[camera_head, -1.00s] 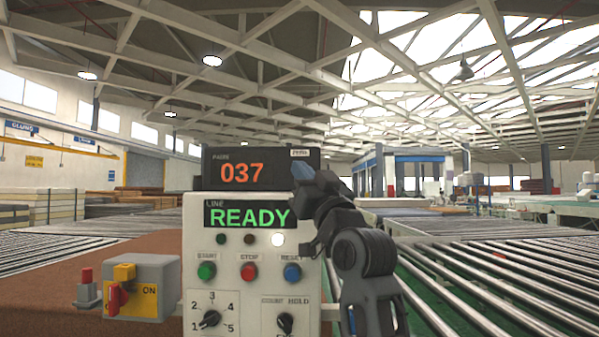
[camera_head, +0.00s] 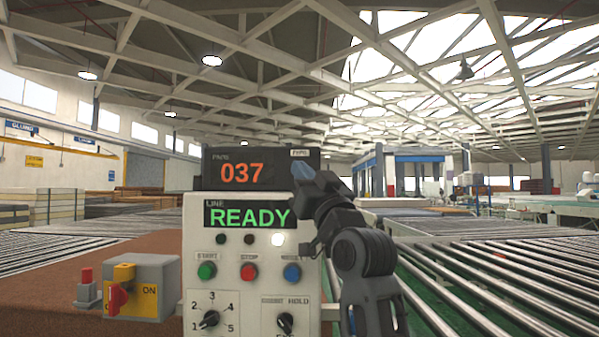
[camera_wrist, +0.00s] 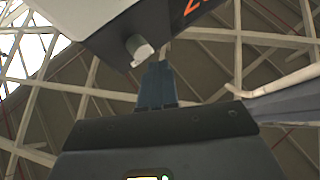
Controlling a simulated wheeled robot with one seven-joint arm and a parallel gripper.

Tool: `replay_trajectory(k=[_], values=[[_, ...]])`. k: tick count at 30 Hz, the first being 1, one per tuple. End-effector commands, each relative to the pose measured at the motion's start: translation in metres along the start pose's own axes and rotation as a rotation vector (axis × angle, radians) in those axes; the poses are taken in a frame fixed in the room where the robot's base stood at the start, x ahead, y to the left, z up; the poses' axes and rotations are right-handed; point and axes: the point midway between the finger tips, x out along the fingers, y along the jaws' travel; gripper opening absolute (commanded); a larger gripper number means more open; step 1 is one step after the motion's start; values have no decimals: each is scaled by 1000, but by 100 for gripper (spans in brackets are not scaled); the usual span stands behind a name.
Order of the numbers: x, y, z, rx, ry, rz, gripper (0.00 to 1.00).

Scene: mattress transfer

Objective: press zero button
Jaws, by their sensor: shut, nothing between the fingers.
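The dark counter box (camera_head: 262,169) shows 037 in orange and sits on top of the pale control panel (camera_head: 193,262). A small white label (camera_head: 299,153), too blurred to read surely, is at its upper right. My gripper (camera_head: 302,171) is shut, with blue fingertips just below that label at the box's right end. In the wrist view, a short pale round button (camera_wrist: 138,48) sticks out of the box (camera_wrist: 165,22). My shut fingertips (camera_wrist: 157,66) are close beside it; I cannot tell whether they touch. In the head view the button is hidden.
The panel reads READY, with green (camera_head: 207,271), red (camera_head: 249,271) and blue (camera_head: 292,272) buttons, a numbered dial (camera_head: 209,319) and a HOLD switch (camera_head: 285,322). A grey-yellow switch box (camera_head: 150,283) stands left. Roller conveyors (camera_head: 510,270) run along the right.

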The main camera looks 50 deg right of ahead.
Motion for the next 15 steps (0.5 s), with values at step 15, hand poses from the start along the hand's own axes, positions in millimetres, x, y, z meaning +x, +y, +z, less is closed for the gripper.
replay_trajectory(k=[15], values=[[6, 4, 4, -1, 0, 0, 0]])
